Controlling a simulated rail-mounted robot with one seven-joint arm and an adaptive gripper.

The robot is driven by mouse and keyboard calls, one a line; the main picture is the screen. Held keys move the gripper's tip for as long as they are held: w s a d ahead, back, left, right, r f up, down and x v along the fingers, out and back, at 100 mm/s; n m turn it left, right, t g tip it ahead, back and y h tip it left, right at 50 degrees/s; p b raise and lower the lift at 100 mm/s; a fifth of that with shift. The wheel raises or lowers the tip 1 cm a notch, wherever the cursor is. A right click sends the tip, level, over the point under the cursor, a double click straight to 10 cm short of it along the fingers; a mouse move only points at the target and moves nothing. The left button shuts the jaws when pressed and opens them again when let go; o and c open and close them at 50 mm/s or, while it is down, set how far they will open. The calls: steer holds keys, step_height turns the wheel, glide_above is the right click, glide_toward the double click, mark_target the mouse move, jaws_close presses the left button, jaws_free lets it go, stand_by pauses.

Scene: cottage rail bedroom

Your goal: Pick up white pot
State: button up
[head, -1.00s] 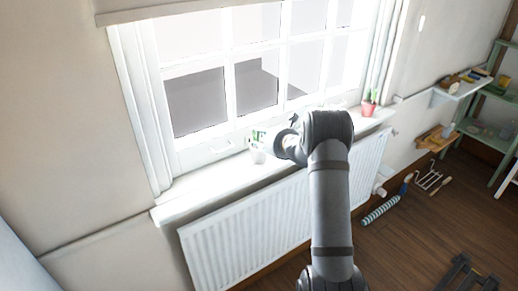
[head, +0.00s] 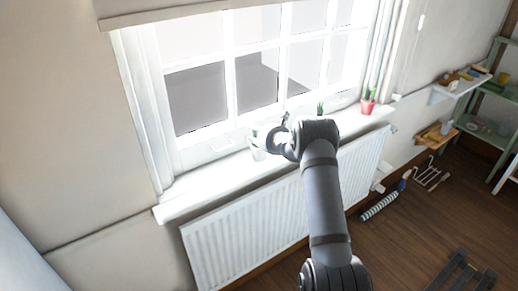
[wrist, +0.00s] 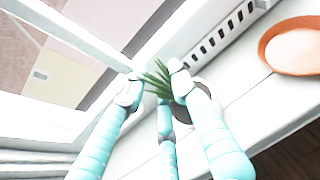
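The white pot (head: 258,153) stands on the windowsill in the head view, left of my wrist, with a green plant in it. In the wrist view its spiky green leaves (wrist: 157,80) show between my fingers. Dark soil and part of a pale rim show behind the fingers; most of the pot is hidden there. My gripper (wrist: 155,92) has teal fingers with pale tips, spread apart around the leaves. I cannot tell whether any finger touches the pot. In the head view my wrist mostly hides the fingers.
A red pot with a plant (head: 368,105) stands farther right on the sill (head: 205,188). Another small plant (head: 320,107) shows just behind my wrist. The window is close behind, and a white radiator (head: 250,232) hangs below. An orange-rimmed dish or pot (wrist: 264,48) is at right in the wrist view.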

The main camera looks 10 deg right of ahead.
jaws_close()
steer(key=shift+r, duration=0.15)
stand_by(0.6)
